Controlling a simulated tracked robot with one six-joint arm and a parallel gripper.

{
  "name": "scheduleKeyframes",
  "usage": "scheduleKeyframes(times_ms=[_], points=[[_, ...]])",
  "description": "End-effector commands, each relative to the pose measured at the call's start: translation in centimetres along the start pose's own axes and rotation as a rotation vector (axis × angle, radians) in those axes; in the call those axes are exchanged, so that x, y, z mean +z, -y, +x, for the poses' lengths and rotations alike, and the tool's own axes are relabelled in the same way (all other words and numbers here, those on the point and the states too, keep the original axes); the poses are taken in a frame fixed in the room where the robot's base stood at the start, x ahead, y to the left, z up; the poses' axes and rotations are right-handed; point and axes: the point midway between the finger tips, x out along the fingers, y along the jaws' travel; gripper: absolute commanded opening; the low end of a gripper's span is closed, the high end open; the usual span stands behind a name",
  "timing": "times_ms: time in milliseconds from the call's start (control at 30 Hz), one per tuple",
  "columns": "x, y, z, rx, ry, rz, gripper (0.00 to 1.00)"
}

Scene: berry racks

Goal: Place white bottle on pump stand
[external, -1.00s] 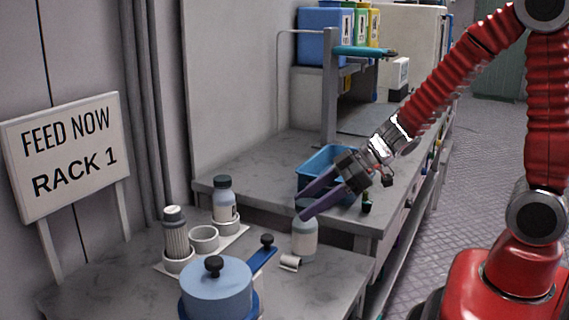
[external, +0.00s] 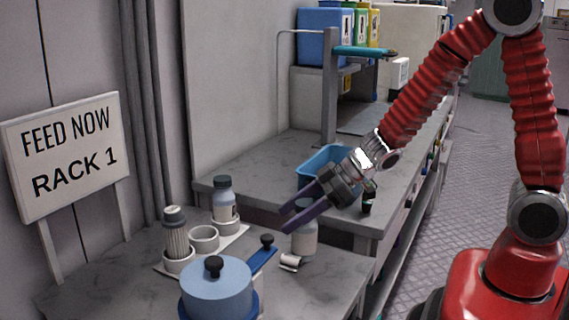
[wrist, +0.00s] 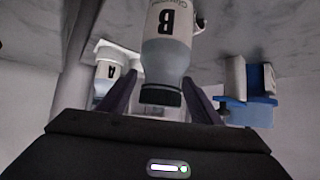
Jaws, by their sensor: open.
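The white bottle (external: 305,243) stands upright on the front counter, its upper part partly hidden by my fingers. In the wrist view the bottle (wrist: 168,45) has a dark cap and a "B" label and appears upside down. My gripper (external: 284,221) is open, with its purple fingers at the height of the bottle's cap and neck. In the wrist view the cap lies between the fingers. A white holder with round cups (external: 204,240) may be the pump stand; its middle cup is empty, and a bottle marked "A" (wrist: 108,70) sits in another cup.
A ribbed cylinder (external: 176,238) fills the holder's front cup. A blue pot (external: 215,290) and a blue piece with a black knob (external: 262,256) stand nearby. A small white roll (external: 290,262) lies beside the bottle. A blue bin (external: 318,160) is behind my gripper.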

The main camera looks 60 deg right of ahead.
Motion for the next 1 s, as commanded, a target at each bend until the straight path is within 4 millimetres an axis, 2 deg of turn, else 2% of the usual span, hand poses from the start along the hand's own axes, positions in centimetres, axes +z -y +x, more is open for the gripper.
scheduleKeyframes(times_ms=[600, 1000], points=[[-0.01, 0.00, 0.28, 0.000, 0.000, -0.001, 0.58], [-0.01, 0.00, 0.28, 0.000, 0.000, -0.001, 0.30]])
